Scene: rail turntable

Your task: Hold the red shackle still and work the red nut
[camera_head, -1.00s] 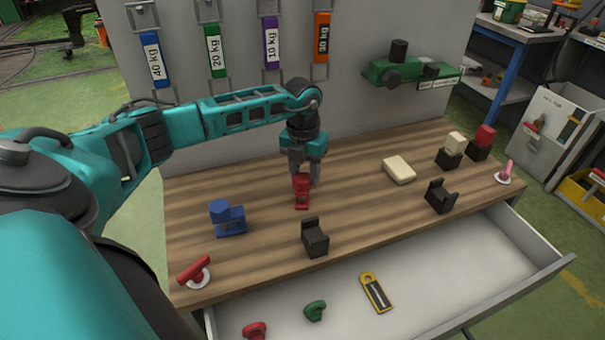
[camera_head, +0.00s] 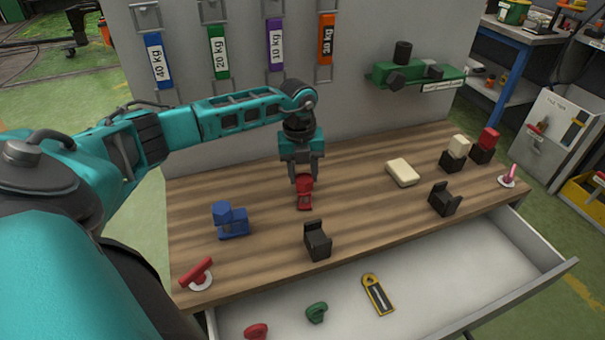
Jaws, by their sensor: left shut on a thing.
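The red shackle (camera_head: 304,200) is a small red piece standing on the wooden bench top, left of the bench's middle. My left gripper (camera_head: 304,181) points down from above and is shut on the upper part of this red piece. The fingers hide some of it. I cannot make out the red nut as a separate part from the shackle at this size. My right gripper is not in view.
A blue shackle-like piece (camera_head: 233,229) stands to the left, and a black bracket (camera_head: 317,243) stands in front. A red-handled piece (camera_head: 196,273) lies at the front left corner. A cream block (camera_head: 402,173) lies to the right. The drawer (camera_head: 440,278) is open.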

